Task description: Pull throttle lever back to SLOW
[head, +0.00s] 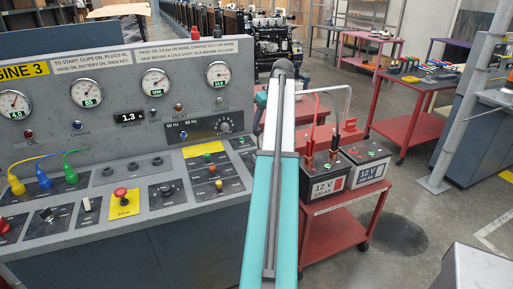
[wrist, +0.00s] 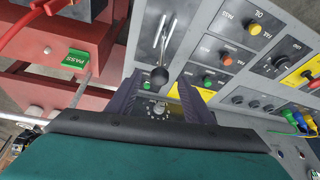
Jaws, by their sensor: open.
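My gripper (wrist: 160,98) is open, with one dark purple finger to the left and one to the right. The knob appears just beyond the fingertips, roughly centred between them; I cannot tell whether it touches them. No SLOW mark is readable. In the head view my teal arm covers the console's right end, and I cannot make out the lever or my gripper there.
The grey console (head: 115,235) carries gauges, a red button on a yellow STOP plate (head: 121,202) and plugged cables at left. A red cart (head: 335,222) with two 12 V batteries (head: 324,181) stands to the right. A green PASS tag (wrist: 76,59) shows left of the lever.

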